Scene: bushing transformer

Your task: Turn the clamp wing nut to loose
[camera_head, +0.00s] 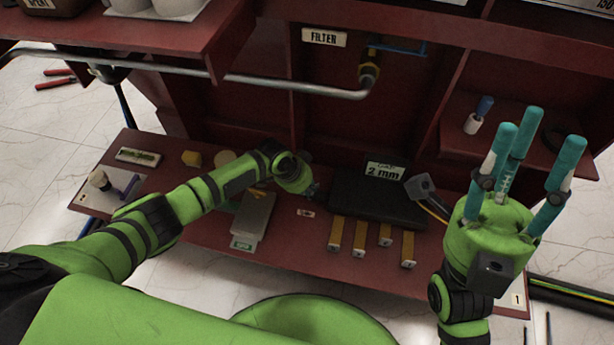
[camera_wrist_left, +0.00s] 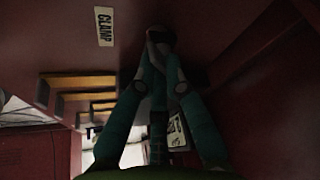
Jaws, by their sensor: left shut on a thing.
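My left arm comes in from the left in the head view, and its gripper (camera_head: 312,190) is low at the lower shelf, with its fingers mostly hidden by the wrist. In the left wrist view the teal fingers of this gripper (camera_wrist_left: 160,40) converge on a small dark thing at their tips. The clamp wing nut cannot be made out clearly; the fingers cover that spot. A CLAMP label (camera_wrist_left: 104,26) is just left of the fingertips. My right gripper (camera_head: 535,130) is open and empty, its teal fingers spread and pointing up at the right.
A black case with a 2 mm label (camera_head: 384,171) lies right of my left gripper. Several yellow-brown bars (camera_head: 360,238) are in front of it. A grey box (camera_head: 254,215) lies left of them. A grey pipe (camera_head: 290,88) crosses above, below a FILTER label (camera_head: 324,37).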

